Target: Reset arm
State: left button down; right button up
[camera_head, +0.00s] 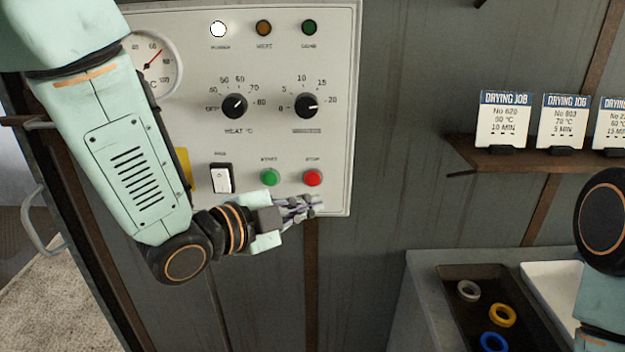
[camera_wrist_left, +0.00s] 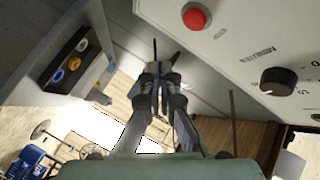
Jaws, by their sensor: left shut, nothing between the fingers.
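My left gripper (camera_head: 312,204) is shut and empty, just below the red stop button (camera_head: 313,178) at the lower right of the control panel (camera_head: 335,120). In the left wrist view the closed fingers (camera_wrist_left: 155,65) point away, with the red button (camera_wrist_left: 195,17) at the upper right. My left arm crosses the left part of the panel and hides part of the gauge (camera_head: 155,65). Of my right arm only a part shows at the right edge; its gripper is out of view.
The panel has two knobs, a green button (camera_head: 270,177), a switch (camera_head: 221,179) and a lit white lamp (camera_head: 218,29). A shelf (camera_head: 520,157) holds cards. A dark tray (camera_head: 465,271) with grey, yellow and blue rings stands at the lower right.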

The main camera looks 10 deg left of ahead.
pick_arm(q)
jog(key=s+a+f+n+g+y+b, duration=0.25)
jog(key=f+n, duration=0.25)
jog(key=f, duration=0.4)
jog(key=s+a+f+n+g+y+b, duration=0.1)
jog(key=s+a+f+n+y+b, duration=0.25)
jog(key=f, duration=0.55)
jog(key=s+a+f+n+g+y, duration=0.1)
jog(key=s+a+f+n+g, duration=0.2)
jog(key=f+n, duration=0.5)
jog(key=s+a+f+n+g+y+b, duration=0.1)
jog(key=s+f+g+b, duration=0.5)
jog(key=s+f, duration=1.8)
jog(key=a+n+b, duration=0.1)
jog(key=b, duration=0.2)
jog(key=shift+s+a+f+b, duration=0.15)
jog(key=shift+a+f+b, duration=0.05)
jog(key=shift+f+b, duration=0.15)
jog(key=shift+g, duration=0.25)
